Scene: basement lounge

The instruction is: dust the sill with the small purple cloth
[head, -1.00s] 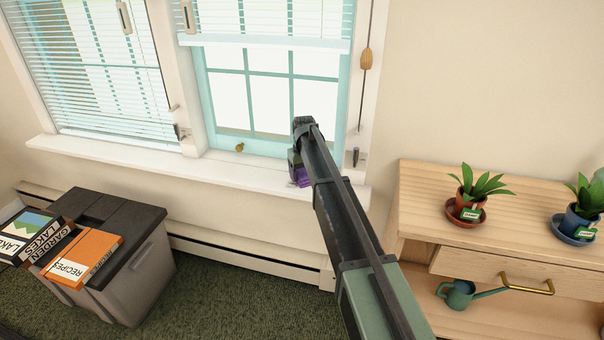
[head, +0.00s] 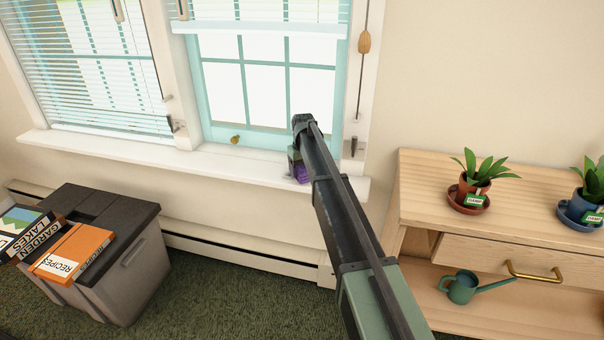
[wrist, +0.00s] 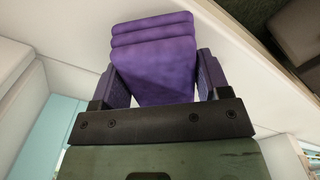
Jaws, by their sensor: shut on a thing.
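The small purple cloth (wrist: 153,55) is folded and sits between the two fingers of my gripper (wrist: 155,85) in the wrist view. In the head view only a little of the purple cloth (head: 301,173) shows beside my arm. The white sill (head: 225,164) runs under the two windows. My gripper is shut on the cloth at the right part of the sill, under the right window. My arm hides most of the gripper in the head view, and I cannot tell whether the cloth touches the sill.
A grey bin (head: 135,270) with books, one an orange recipe book (head: 75,252), stands below the sill at left. A wooden cabinet (head: 425,205) with potted plants (head: 470,185) and a watering can (head: 463,287) stands at right. A blind cord (head: 362,80) hangs beside the right window.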

